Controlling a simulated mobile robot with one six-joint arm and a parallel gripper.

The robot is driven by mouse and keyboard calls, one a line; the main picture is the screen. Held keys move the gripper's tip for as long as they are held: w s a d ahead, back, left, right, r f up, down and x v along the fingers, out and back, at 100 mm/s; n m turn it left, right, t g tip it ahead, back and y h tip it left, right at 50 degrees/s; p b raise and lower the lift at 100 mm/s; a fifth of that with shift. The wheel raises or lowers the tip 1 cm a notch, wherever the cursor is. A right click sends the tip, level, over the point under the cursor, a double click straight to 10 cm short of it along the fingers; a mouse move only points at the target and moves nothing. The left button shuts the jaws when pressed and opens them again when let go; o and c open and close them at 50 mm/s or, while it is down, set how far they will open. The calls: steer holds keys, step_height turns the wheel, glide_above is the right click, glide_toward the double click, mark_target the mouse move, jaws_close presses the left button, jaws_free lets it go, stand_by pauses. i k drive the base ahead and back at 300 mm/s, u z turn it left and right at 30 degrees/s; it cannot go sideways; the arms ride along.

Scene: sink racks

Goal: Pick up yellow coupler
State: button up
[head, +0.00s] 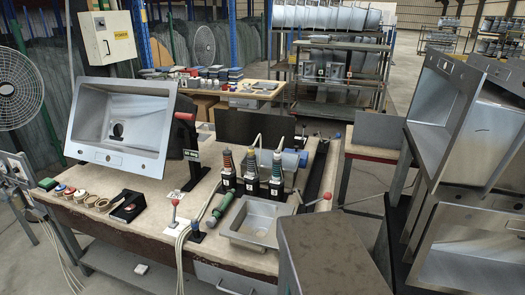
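Three upright tools with ribbed coloured tops and black bases stand in a row on the workbench (160,215), just behind a small steel basin. My gripper is not in view.
A large steel sink (120,130) stands tilted on the bench at left. A small steel basin (257,222) lies in front of the couplers. A green cylinder (218,208) and red-knobbed levers (175,212) are nearby. Steel sinks (450,120) are stacked at right.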

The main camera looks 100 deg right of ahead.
mark_target(251, 149)
steer(key=u, duration=0.3)
steer(key=k, duration=0.55)
steer(key=z, duration=1.8)
steer(key=i, duration=0.95)
steer(key=z, duration=0.15)
steer(key=k, duration=0.35)
steer(key=z, duration=0.05)
